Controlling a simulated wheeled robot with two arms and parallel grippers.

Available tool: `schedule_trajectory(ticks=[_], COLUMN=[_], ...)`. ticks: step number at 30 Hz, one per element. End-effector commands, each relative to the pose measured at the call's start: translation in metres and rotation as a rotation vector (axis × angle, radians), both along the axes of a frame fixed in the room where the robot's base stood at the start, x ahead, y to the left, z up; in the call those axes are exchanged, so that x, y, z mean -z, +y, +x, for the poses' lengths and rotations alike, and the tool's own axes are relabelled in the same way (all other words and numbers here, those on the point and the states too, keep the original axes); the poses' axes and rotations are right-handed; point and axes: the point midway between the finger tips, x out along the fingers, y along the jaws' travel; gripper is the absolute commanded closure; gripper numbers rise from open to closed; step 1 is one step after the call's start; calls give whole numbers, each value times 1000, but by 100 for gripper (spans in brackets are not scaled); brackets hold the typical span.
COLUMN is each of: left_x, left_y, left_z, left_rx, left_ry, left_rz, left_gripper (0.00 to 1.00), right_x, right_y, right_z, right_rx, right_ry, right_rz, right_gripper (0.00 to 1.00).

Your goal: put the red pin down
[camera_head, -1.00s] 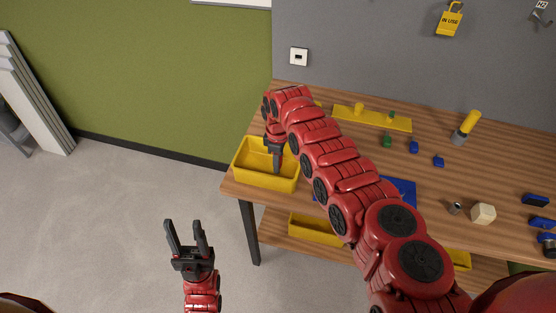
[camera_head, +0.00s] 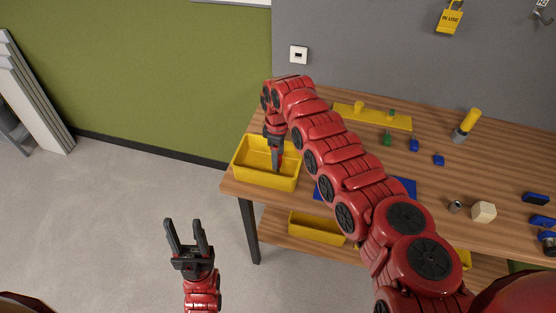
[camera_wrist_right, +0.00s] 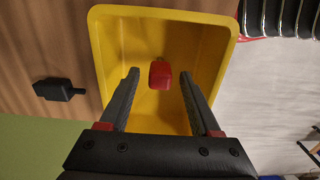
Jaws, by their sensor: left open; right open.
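The red pin (camera_wrist_right: 160,75) shows in the right wrist view inside the yellow bin (camera_wrist_right: 112,40), between and beyond my open fingertips. No finger appears to touch it. In the head view the pin cannot be made out. The yellow bin (camera_head: 250,176) stands at the table's left end. My right gripper (camera_head: 277,165) points down over the bin, open and empty; its fingers also show in the right wrist view (camera_wrist_right: 158,80). My left gripper (camera_head: 187,228) is open and empty, off to the left of the table above the floor.
A yellow pegboard (camera_head: 345,113) with pegs stands at the back of the table. Small blue and green pieces (camera_head: 414,146) lie near it, with a blue mat (camera_head: 403,187) partly behind my right arm. A pale block (camera_head: 484,212) and a yellow-handled tool (camera_head: 469,122) are further right.

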Motion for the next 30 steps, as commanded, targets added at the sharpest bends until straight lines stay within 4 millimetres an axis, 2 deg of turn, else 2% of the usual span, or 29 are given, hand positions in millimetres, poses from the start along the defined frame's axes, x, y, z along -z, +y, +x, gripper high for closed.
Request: schedule_trajectory(ticks=[6,12,18,30], left_x=[22,32,33,33], left_y=[0,0,0,0], left_z=[0,0,0,0], left_rx=[0,0,0,0], left_ry=[0,0,0,0], left_rz=[0,0,0,0], left_gripper=[51,51,51,51], right_x=[-49,-84,-94,-95], right_y=[0,0,0,0], right_z=[3,2,0,0], right_rx=[1,0,0,-1], right_ry=[-12,-7,-1,-1], right_rz=[0,0,0,0], right_gripper=[36,36,36,36])
